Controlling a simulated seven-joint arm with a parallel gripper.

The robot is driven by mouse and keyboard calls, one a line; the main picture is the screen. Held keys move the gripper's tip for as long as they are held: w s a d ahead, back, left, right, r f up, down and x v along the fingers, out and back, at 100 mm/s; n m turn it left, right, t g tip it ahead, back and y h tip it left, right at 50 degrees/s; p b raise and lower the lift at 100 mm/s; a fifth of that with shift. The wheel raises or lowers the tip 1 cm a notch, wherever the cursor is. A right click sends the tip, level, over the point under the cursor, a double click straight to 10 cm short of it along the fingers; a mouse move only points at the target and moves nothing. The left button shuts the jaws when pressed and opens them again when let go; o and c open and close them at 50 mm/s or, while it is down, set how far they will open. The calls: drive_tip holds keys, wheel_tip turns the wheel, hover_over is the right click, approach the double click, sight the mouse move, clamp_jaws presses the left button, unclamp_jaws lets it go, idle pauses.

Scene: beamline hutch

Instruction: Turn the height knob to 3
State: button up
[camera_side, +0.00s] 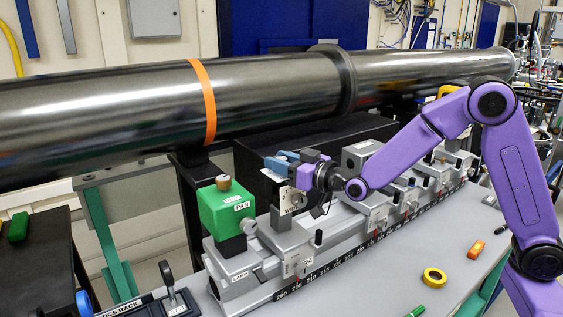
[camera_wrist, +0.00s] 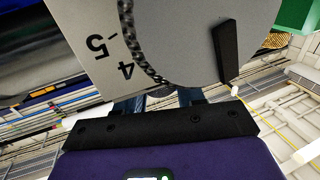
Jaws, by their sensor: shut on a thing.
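The height knob shows in the wrist view as a large grey disc (camera_wrist: 185,35) with a knurled edge and a black bar (camera_wrist: 228,52) on its face. Beside it is a pale scale plate (camera_wrist: 85,45) with the numbers 5 and 4 visible; I see no 3. My gripper (camera_side: 281,163) is at the upright post on the rail, just right of the green box. Its blue fingertips (camera_wrist: 160,100) are shut on the knob at its near edge; the contact itself is mostly hidden. In the side view the fingers and wrist hide the knob.
A green box (camera_side: 226,208) with a brown top knob stands left of my gripper. Several grey carriages sit along the ruled rail (camera_side: 345,250). A large metal pipe (camera_side: 270,88) runs close above. Yellow tape (camera_side: 434,276) and an orange block (camera_side: 476,249) lie on the bench.

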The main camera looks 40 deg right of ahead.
drive_tip(key=shift+r+n+g+y, duration=0.15)
drive_tip(key=shift+n+g+y, duration=1.05)
drive_tip(key=shift+n+y, duration=0.85)
drive_tip(key=shift+y, duration=0.65)
drive_tip(key=o, duration=0.9)
drive_tip(key=shift+o, duration=0.2)
drive_tip(key=shift+m, duration=0.25)
drive_tip(key=v, duration=1.7)
drive_tip(key=shift+s, duration=0.2)
drive_tip(key=shift+d+r, duration=0.1)
